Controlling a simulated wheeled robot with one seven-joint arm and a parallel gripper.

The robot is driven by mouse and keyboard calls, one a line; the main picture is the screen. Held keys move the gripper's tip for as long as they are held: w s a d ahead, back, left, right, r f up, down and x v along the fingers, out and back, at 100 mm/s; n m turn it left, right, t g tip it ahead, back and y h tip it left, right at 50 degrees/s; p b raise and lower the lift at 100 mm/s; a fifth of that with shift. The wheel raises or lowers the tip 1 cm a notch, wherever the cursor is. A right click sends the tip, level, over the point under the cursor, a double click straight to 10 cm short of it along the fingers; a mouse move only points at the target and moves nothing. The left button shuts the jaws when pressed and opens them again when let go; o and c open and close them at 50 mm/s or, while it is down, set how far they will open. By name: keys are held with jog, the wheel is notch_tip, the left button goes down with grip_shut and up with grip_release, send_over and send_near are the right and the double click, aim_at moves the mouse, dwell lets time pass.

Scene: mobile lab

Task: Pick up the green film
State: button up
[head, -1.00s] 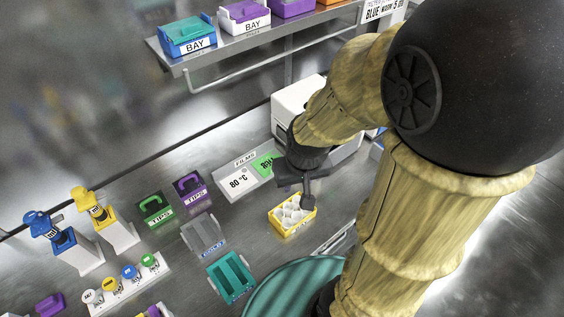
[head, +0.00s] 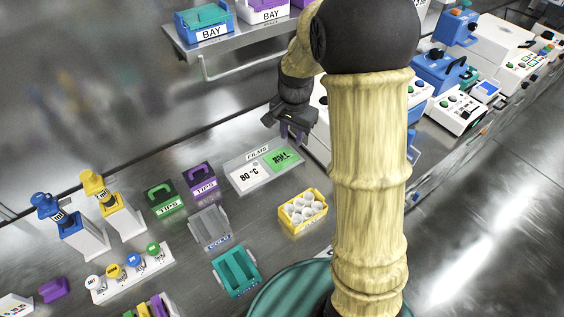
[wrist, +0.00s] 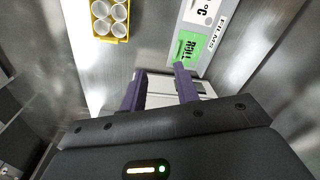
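The green film (head: 283,158) lies flat on the right part of the films tray (head: 246,185), beside a white film marked 80 °C (head: 247,175). The green film also shows in the wrist view (wrist: 188,47), just beyond the right fingertip. My gripper (head: 296,135) is above the bench, a little behind and to the right of the green film, pointing down. In the wrist view its two dark purple fingers (wrist: 160,72) are apart with nothing between them. The gap between fingers and film is hard to judge.
A yellow box of white round pieces (head: 303,211) stands in front of the films tray. Purple (head: 201,181) and green (head: 161,199) tips boxes stand to its left. A white machine is close behind my gripper. A shelf with bay bins (head: 204,22) hangs above.

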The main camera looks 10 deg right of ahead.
jog(key=w+f+m+g+b, duration=0.1)
jog(key=w+f+m, duration=0.2)
jog(key=w+m, duration=0.2)
jog(key=w, duration=0.2)
jog(key=shift+w+a+f, duration=0.2)
jog(key=shift+w+a, duration=0.1)
jog(key=p, duration=0.2)
send_over(283, 164)
notch_tip(283, 164, down, 12)
jog(key=shift+s+f, duration=0.1)
jog(key=shift+f, duration=0.1)
jog(key=shift+f+p, duration=0.5)
jog(key=shift+f, duration=2)
grip_shut()
